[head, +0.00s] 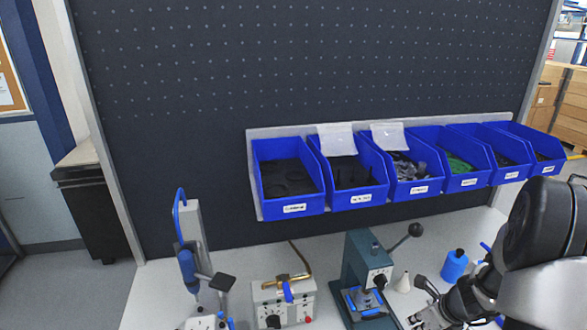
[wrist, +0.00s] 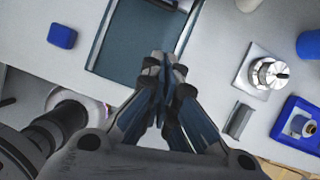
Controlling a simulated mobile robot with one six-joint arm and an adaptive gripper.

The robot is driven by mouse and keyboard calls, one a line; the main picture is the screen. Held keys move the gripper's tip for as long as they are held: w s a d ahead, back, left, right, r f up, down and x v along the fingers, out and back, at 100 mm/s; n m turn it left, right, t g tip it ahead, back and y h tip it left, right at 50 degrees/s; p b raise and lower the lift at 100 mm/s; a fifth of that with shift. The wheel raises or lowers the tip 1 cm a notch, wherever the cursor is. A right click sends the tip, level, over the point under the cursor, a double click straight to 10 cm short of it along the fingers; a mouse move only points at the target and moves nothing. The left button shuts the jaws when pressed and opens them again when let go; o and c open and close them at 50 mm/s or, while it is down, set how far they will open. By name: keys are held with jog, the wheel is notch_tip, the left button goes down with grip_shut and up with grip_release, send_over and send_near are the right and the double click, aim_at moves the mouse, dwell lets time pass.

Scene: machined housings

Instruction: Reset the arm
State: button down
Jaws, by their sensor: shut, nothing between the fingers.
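My gripper (wrist: 164,75) is shut and empty in the wrist view, with its fingertips together above the grey bench top. Below the fingertips is the near edge of a dark teal flat surface (wrist: 130,45). In the head view my gripper (head: 420,315) shows only in part at the lower right, low over the bench. My arm covers the right side of that view.
Several blue bins (head: 290,178) hang on the dark pegboard (head: 200,90). A teal lever press (head: 365,275), a control box (head: 283,303) and a blue bottle (head: 454,265) stand on the bench. A metal round part on a plate (wrist: 270,73) and a blue tray (wrist: 297,128) lie right of the fingers.

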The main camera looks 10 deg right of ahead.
jog(key=s+a+r+n+y+b, duration=0.1)
jog(key=s+a+r+n+b, duration=0.15)
jog(key=a+r+n, duration=1.3)
jog(key=s+a+r+n+h+b, duration=0.1)
jog(key=s+a+n, duration=0.3)
jog(key=s+n, duration=0.4)
jog(key=s+a+r+n+h+b, duration=0.1)
jog(key=s+a+r+n+b, duration=0.1)
jog(key=s+a+n, duration=0.3)
jog(key=s+n+b, duration=0.1)
jog(key=s+n, duration=0.3)
jog(key=shift+s+r, duration=0.15)
jog(key=c, duration=2.4)
grip_release()
